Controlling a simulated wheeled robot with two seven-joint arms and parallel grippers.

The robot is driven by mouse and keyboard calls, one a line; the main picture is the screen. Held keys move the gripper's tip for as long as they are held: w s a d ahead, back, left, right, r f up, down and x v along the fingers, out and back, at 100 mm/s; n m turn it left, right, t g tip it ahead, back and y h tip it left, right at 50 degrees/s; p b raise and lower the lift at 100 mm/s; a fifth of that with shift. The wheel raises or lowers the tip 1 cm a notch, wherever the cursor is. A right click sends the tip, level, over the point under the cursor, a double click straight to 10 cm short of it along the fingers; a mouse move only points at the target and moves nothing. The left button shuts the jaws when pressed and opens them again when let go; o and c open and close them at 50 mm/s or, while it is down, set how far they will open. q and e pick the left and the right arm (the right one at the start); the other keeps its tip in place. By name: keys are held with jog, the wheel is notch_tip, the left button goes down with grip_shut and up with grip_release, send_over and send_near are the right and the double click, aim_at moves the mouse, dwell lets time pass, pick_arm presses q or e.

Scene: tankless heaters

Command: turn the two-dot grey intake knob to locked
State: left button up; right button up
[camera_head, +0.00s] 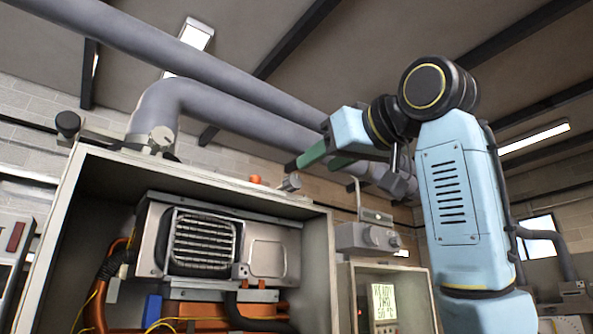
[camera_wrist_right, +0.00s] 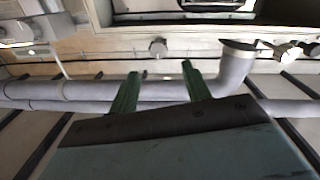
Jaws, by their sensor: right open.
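A small grey knob (camera_head: 291,183) sticks out at the top edge of the open heater cabinet, right of its middle. In the right wrist view a grey knob (camera_wrist_right: 158,47) lies just beyond the fingertips, roughly centred between them. No dots can be made out on it. My right gripper (camera_head: 314,164) has green fingers, spread and empty, above and slightly right of the knob in the head view. The fingers also show in the wrist view (camera_wrist_right: 160,69), apart from the knob. My left gripper is not in view.
Thick grey pipes (camera_head: 240,112) run above and behind the cabinet (camera_head: 322,260). A black knob (camera_head: 68,123) stands at its top left corner, and a small orange part (camera_head: 255,180) sits left of the grey knob. A smaller unit with a display (camera_head: 384,301) is at right.

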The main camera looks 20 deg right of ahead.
aim_at(296, 179)
jog(key=p+x, duration=0.1)
jog(key=x, duration=0.3)
jog(key=shift+w, duration=0.2)
jog(key=shift+p+x, duration=0.55)
jog(key=shift+x, duration=0.6)
jog(key=shift+w+a, duration=0.1)
jog(key=shift+w, duration=0.3)
jog(key=shift+w+a, duration=0.1)
jog(key=shift+w, duration=0.3)
jog(key=shift+s, duration=0.1)
jog(key=shift+c, duration=0.3)
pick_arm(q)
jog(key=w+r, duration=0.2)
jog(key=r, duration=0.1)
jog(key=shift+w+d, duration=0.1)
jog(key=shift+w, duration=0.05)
pick_arm(e)
jog(key=c, duration=0.9)
